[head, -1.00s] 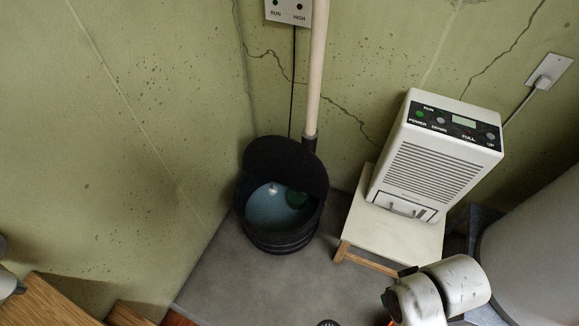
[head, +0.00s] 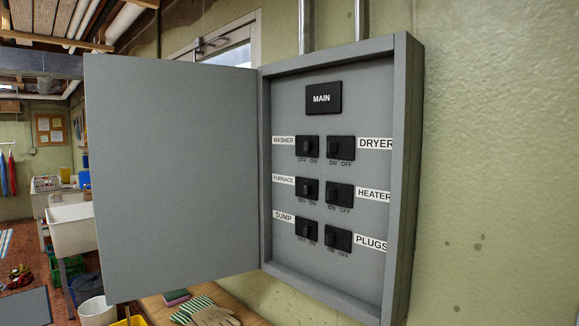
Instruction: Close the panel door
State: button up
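The grey panel door (head: 175,180) stands wide open, swung out to the left of the electrical panel box (head: 402,180) on the green wall. Inside the box are a MAIN breaker (head: 323,98) and several black switches labelled washer, dryer, furnace, heater, sump and plugs. The door's hinge side meets the box's left edge. My gripper is not in view in the head view.
Below the panel is a wooden surface (head: 250,312) with striped gloves (head: 205,312) and a small stack of books or pads (head: 176,297). Two pipes rise above the box. A white sink (head: 72,230) and a white bucket (head: 97,311) stand at the left.

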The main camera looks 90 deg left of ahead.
aim_at(172, 145)
jog(key=k+j+u, duration=0.1)
jog(key=u, duration=0.25)
jog(key=j+u, duration=0.25)
jog(key=u, duration=0.15)
jog(key=k+j+u, duration=0.1)
jog(key=u, duration=0.25)
jog(key=j+u, duration=0.4)
jog(key=j, duration=1.6)
jog(key=j+u, duration=0.15)
jog(key=j, duration=0.3)
jog(key=i+j+u, duration=0.15)
jog(key=j, duration=0.3)
jog(key=j+u, duration=0.15)
jog(key=j, duration=0.3)
